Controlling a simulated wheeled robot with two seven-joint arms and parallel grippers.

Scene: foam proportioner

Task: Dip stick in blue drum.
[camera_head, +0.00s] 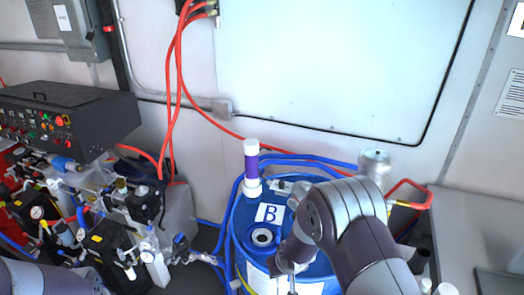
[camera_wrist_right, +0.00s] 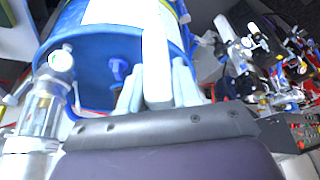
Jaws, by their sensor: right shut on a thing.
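The blue drum (camera_head: 244,222) stands at the lower middle of the head view, with a white "B" label (camera_head: 269,213) and a round light-rimmed opening (camera_head: 262,237) on its lid. My right gripper (camera_head: 287,266) is in front of the drum, right of and nearer than the opening, partly hidden by my own arm. In the right wrist view, my right gripper (camera_wrist_right: 157,92) is shut on a white stick (camera_wrist_right: 156,55). The blue drum (camera_wrist_right: 98,62) is behind the stick there. My left gripper is out of view.
A white and purple cylinder (camera_head: 251,166) stands upright at the drum's back edge. Blue hoses (camera_head: 310,160) curve around the drum. A metal canister (camera_head: 374,164) is behind my right arm. Machinery with a black control box (camera_head: 70,118) fills the left side.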

